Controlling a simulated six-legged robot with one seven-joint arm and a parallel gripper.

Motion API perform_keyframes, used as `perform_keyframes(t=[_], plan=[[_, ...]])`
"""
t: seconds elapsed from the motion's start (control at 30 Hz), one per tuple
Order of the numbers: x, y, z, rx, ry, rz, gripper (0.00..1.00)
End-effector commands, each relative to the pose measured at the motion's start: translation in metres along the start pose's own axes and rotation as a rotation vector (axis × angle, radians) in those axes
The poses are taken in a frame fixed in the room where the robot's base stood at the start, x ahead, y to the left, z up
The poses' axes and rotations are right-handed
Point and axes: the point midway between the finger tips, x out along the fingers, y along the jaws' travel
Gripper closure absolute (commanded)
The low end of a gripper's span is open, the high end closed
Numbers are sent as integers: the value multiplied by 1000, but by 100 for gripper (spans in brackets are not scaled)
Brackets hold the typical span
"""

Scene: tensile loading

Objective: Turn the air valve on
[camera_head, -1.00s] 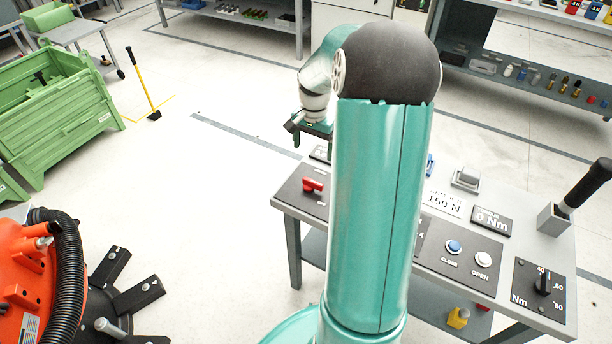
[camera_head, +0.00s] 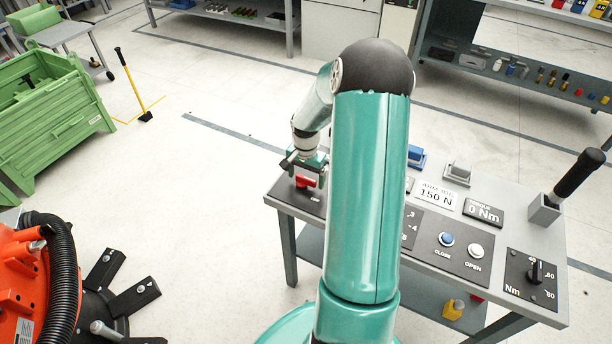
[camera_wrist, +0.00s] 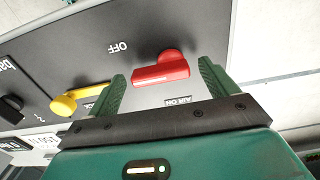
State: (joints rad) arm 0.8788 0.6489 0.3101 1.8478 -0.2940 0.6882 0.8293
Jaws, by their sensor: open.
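The red air valve handle (camera_wrist: 160,72) sits on a dark panel between an OFF label and an AIR ON label in the wrist view. It also shows at the left end of the table in the head view (camera_head: 306,182). My gripper (camera_wrist: 160,88) is open, with one green finger on each side of the red handle. The fingers look apart from the handle; their exact height over it is hard to tell. In the head view my gripper (camera_head: 305,170) is right over the valve and partly hides it.
A yellow handle (camera_wrist: 68,102) and a black knob (camera_wrist: 10,108) sit on the panel beside the valve. The grey table (camera_head: 285,204) also carries CLOSE (camera_head: 446,239) and OPEN (camera_head: 475,251) buttons, a torque dial (camera_head: 535,272) and a black-handled tool (camera_head: 578,175). My arm hides the table's middle.

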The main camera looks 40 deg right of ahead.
Motion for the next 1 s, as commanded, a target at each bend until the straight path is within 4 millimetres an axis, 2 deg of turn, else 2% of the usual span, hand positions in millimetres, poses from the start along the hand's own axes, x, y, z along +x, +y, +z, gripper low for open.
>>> perform_keyframes(t=[0.2, 0.43, 0.77, 1.0], plan=[[0, 0, 0, 0, 0, 0, 15], [0, 0, 0, 0, 0, 0, 59], [0, 0, 0, -32, 0, 1, 59], [0, 0, -2, -146, 0, 1, 59]])
